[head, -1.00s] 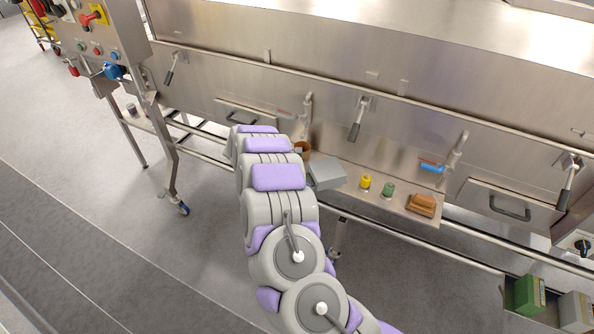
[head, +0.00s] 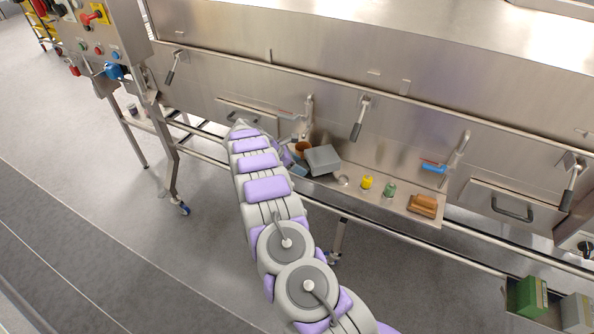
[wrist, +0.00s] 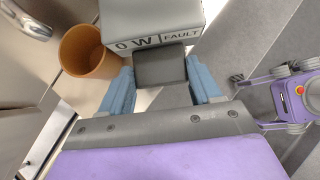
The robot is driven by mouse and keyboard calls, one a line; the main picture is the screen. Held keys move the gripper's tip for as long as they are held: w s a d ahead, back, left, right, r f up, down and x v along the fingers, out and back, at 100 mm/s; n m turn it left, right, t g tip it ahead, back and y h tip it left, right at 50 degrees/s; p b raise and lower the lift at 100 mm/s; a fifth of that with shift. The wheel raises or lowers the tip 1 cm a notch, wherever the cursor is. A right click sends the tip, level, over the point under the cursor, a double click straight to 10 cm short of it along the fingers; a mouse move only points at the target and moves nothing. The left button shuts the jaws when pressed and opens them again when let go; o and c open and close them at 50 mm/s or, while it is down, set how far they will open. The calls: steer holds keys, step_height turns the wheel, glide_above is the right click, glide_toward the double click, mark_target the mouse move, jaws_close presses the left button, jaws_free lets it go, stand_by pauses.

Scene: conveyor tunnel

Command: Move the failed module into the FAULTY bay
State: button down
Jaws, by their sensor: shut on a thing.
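The grey module (head: 323,159) shows at the ledge under the steel tunnel in the head view. In the wrist view the module (wrist: 150,18) carries a label whose readable part says "0 W" and "FAULT". A dark block (wrist: 160,68) projects from its near face. My gripper (wrist: 160,82) has its two blue fingers on either side of this block and is shut on it. In the head view a bluish part of my gripper (head: 299,170) shows left of the module; my arm hides the rest. I cannot identify the FAULTY bay.
A brown cup (wrist: 88,52) stands close to the module's left in the wrist view. Yellow (head: 367,182) and green (head: 389,189) pieces and a brown block (head: 424,205) sit along the ledge. Green (head: 526,297) and grey (head: 577,312) boxes stand at lower right.

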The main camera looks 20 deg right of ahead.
steer(key=shift+f, duration=1.4)
steer(key=shift+f+b, duration=0.1)
steer(key=shift+b, duration=0.2)
steer(key=shift+c, duration=1)
jaws_free()
